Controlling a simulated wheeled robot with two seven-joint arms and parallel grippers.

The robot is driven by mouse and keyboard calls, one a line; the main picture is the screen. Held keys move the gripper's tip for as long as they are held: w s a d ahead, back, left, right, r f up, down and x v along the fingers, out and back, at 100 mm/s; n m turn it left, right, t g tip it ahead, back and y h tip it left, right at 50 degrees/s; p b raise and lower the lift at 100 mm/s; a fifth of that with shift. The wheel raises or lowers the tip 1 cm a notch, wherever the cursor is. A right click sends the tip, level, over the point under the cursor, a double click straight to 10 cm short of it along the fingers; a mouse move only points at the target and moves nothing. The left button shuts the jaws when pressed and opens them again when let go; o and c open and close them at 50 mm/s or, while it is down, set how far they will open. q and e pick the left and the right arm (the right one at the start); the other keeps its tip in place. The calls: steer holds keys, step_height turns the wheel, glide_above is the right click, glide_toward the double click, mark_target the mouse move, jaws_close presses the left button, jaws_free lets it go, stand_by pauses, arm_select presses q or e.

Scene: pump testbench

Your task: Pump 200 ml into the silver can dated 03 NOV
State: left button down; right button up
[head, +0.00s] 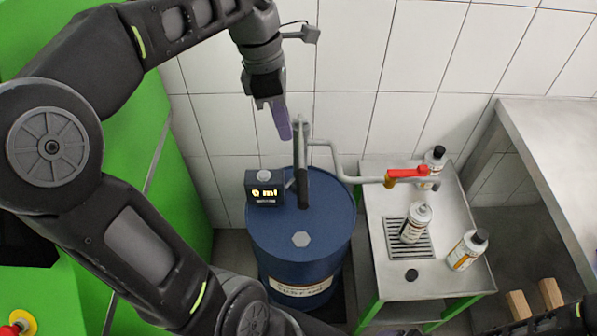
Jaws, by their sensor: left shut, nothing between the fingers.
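A blue drum (275,240) carries a pump with a dark lever (303,180), a grey spout pipe (345,165) and a display (265,188) that reads 0 ml. A red valve handle (407,173) sits on the spout. A silver can without a cap (415,222) stands on the drain grate. Two capped silver cans stand on the bench, one at the back (436,160) and one at the front right (467,250). Their dates are not readable. My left gripper (284,130) is shut and empty, just above and left of the lever top. My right gripper (534,299) is open at the lower right.
A loose black cap (411,275) lies on the steel bench (450,283) in front of the grate. A grey table (550,150) stands at the right. A tiled wall (350,65) closes the back. A green cabinet (150,190) is at the left.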

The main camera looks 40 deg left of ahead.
arm_select(q)
steer(key=b, duration=0.5)
glide_toward(302, 185)
steer(key=p+x, duration=0.1)
steer(key=x, duration=0.5)
steer(key=shift+s+d+f, duration=0.15)
steer(key=shift+f, duration=0.25)
steer(key=shift+f, duration=0.15)
